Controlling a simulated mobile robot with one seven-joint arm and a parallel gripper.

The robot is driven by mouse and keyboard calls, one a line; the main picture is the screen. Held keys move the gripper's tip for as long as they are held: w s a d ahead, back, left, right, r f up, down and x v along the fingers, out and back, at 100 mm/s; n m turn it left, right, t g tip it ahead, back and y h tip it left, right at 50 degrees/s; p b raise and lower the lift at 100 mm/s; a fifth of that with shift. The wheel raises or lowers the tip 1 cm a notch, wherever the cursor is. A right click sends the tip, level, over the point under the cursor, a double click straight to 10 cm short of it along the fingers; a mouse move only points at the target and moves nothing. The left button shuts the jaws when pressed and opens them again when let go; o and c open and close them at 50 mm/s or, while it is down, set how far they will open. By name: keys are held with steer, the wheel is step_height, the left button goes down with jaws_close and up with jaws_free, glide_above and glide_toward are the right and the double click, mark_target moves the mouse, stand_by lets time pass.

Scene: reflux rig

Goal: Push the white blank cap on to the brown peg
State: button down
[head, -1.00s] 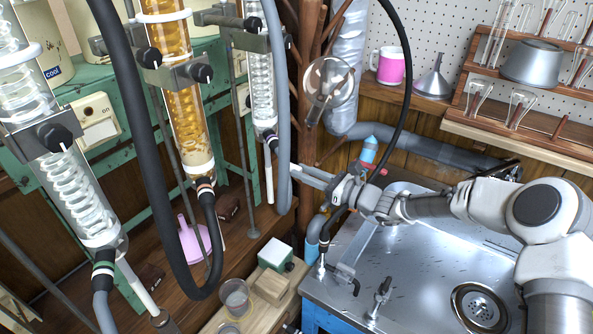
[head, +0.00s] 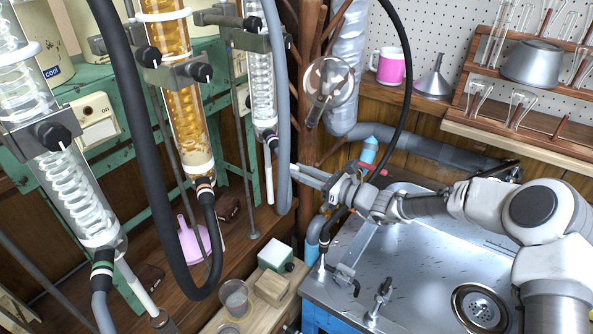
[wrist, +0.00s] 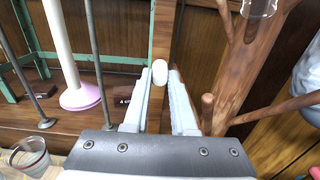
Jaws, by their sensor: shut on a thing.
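My gripper (head: 294,171) reaches left from the sink toward the wooden drying stand (head: 310,62). In the wrist view its two fingers (wrist: 168,80) are shut on the small white blank cap (wrist: 160,74), which sits at the left fingertip. A brown peg tip (wrist: 175,73) shows just right of the cap, at the right fingertip; I cannot tell whether cap and peg touch. The stand's post (wrist: 237,75) rises to the right of the fingers, with another brown peg (wrist: 208,103) near it. The cap is not discernible in the head view.
A round glass flask (head: 330,82) hangs on the stand above my gripper. A grey hose (head: 284,150) hangs close left of the fingertips. A black hose (head: 402,90) loops above the arm. Glass condensers (head: 262,75) stand left. The metal sink (head: 420,270) lies below the arm.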

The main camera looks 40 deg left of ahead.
steer(key=c, duration=0.7)
jaws_free()
steer(key=shift+o, duration=0.2)
steer(key=shift+d, duration=0.1)
steer(key=w+d+p, duration=0.2)
steer(key=d, duration=1.5)
